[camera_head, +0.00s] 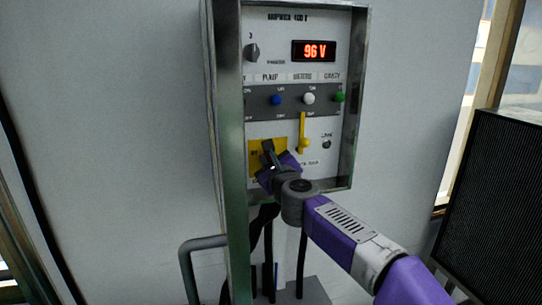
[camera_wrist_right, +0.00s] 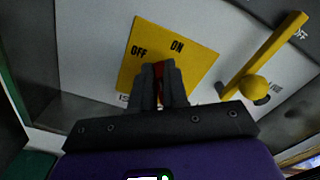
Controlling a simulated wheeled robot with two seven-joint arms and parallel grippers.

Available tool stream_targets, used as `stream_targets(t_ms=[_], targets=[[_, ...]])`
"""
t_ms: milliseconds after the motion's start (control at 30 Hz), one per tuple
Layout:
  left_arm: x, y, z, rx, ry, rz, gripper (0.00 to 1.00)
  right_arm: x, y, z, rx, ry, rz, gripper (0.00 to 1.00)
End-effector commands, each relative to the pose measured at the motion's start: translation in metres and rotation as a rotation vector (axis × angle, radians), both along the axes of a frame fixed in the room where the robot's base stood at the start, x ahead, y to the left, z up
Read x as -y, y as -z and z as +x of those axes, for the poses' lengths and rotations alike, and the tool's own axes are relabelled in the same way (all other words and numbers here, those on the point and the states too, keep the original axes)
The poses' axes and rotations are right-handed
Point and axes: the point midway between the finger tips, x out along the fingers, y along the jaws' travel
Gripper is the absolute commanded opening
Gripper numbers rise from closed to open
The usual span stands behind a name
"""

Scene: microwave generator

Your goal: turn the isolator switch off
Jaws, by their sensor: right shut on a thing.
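The isolator switch's yellow plate (camera_head: 254,158) is low on the left of the panel. In the right wrist view the plate (camera_wrist_right: 152,36) carries the words OFF at its left and ON at its upper right. My right gripper (camera_head: 267,150) is at the plate, its fingers closed around a red handle (camera_wrist_right: 159,69), which is mostly hidden between them. The fingers lie below and between the two words. The handle's exact angle cannot be told. My left gripper is not in view.
A yellow lever (camera_head: 303,131) with a ball end stands right of the plate, near my gripper. Metal cabinet sides (camera_head: 229,150) frame the panel.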

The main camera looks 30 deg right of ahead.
Motion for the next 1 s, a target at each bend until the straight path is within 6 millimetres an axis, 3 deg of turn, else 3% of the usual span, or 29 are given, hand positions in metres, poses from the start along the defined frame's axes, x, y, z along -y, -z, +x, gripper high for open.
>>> stream_targets(t_ms=[600,1000], targets=[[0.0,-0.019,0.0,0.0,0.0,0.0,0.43,-0.006,0.005,0.001,-0.134,0.002,-0.569,0.0],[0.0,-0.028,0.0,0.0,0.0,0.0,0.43,-0.008,0.011,0.002,-0.202,0.003,-0.856,0.0]])
